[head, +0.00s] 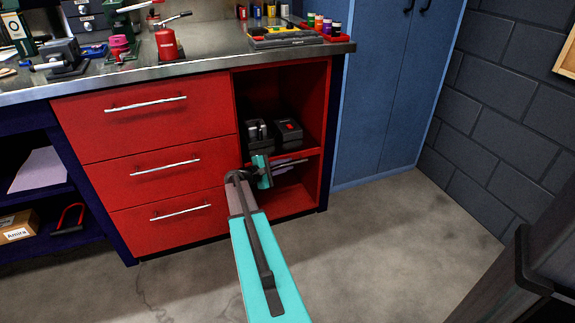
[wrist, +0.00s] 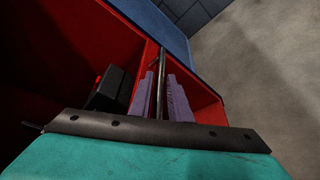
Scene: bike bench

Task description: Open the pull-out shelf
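The pull-out shelf (head: 312,152) is a red board in the open right part of the red cabinet. It looks pushed in, with a thin metal handle (head: 291,162) along its front. My gripper (head: 272,166) is at the left part of that front. In the wrist view, the handle (wrist: 160,62) runs as a thin dark bar between my two purple fingers (wrist: 162,97), one on each side. The gap is narrow, and I cannot tell whether the fingers press on the bar.
Two dark devices (head: 287,132) stand on the shelf. Three red drawers (head: 165,165) with metal handles are to the left, shut. A blue locker (head: 385,95) stands to the right. The grey floor (head: 390,240) in front is clear. Tools and paints crowd the bench top (head: 215,50).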

